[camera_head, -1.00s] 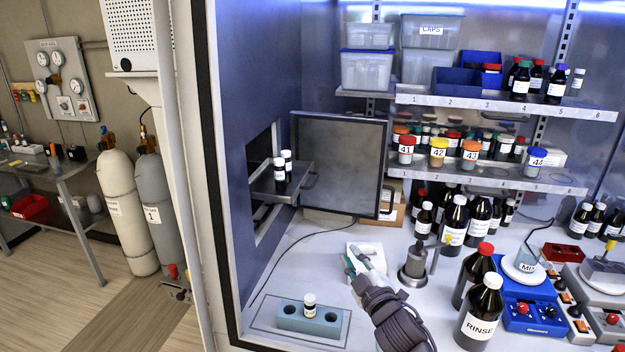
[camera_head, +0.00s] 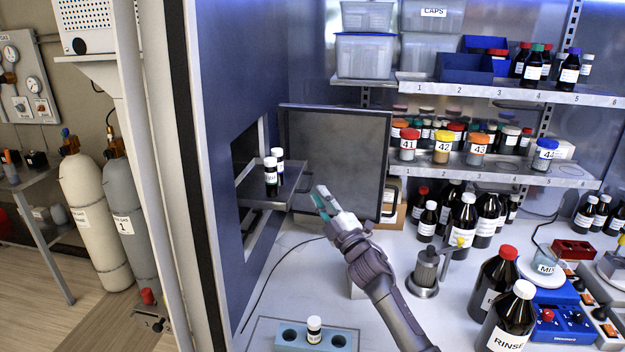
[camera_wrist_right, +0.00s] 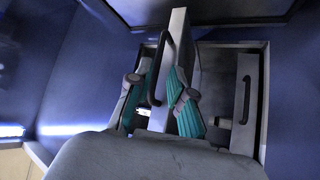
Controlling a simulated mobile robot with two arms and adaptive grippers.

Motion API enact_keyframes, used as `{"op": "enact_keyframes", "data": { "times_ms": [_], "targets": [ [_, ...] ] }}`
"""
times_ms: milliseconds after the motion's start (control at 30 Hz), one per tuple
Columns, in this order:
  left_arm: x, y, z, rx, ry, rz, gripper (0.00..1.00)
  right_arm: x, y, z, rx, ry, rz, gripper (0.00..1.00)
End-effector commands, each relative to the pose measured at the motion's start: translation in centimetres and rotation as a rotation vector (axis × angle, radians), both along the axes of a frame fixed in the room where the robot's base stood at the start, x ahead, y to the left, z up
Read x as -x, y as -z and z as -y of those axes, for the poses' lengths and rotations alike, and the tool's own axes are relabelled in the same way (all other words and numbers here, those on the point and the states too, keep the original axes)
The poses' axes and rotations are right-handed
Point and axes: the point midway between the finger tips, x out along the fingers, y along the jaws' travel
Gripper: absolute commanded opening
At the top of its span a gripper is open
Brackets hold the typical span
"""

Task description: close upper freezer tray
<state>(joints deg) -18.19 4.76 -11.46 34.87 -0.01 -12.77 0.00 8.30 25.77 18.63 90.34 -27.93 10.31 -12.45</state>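The upper freezer tray (camera_head: 262,196) is pulled out of the opening in the blue wall and carries two white-capped vials (camera_head: 271,175). Its front and dark bar handle (camera_wrist_right: 157,65) show in the right wrist view. My right gripper (camera_head: 322,202) is just right of the tray front in the head view. In the wrist view its teal-padded fingers (camera_wrist_right: 158,95) are apart, with the lower part of the handle seen between them. I cannot tell whether they touch it. My left gripper is not in view.
The freezer door (camera_head: 335,150) stands open behind the tray. Another tray front with a handle (camera_wrist_right: 246,100) sits at the right in the wrist view. A blue vial block (camera_head: 275,338) with one vial is on the bench, and a metal pot (camera_head: 425,272) stands right of my arm.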

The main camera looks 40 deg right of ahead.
Motion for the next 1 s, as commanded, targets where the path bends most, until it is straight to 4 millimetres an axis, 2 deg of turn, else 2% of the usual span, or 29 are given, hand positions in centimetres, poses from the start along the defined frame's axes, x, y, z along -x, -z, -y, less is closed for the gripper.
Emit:
{"op": "enact_keyframes", "data": {
  "times_ms": [33,100,200,400,533,633,667,767,800,1000],
  "targets": [
    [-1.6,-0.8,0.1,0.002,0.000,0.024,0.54,-0.9,-0.8,0.2,-0.001,0.000,0.002,0.21],
    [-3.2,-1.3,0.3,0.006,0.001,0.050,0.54,-1.9,-1.2,0.3,0.000,0.000,0.001,0.21],
    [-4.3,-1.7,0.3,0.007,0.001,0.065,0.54,-3.0,-1.5,0.5,0.000,0.000,0.000,0.21],
    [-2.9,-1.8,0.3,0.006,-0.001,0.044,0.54,-4.0,-1.7,0.6,0.000,0.000,-0.001,0.21],
    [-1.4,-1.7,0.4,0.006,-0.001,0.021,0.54,-4.1,-1.6,0.6,0.000,0.000,-0.001,0.21],
    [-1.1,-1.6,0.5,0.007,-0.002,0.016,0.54,-4.0,-1.6,0.6,0.000,0.000,-0.001,0.21],
    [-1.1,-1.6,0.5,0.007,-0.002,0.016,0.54,-4.0,-1.6,0.6,0.000,0.000,-0.001,0.19],
    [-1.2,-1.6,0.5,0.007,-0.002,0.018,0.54,-4.0,-1.6,0.6,0.000,0.000,-0.001,0.02],
    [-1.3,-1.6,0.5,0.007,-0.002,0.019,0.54,-4.0,-1.6,0.6,0.000,0.000,-0.001,0.00],
    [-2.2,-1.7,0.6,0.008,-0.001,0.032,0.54,-4.0,-1.6,0.6,0.000,0.000,-0.001,0.00]
  ]
}}
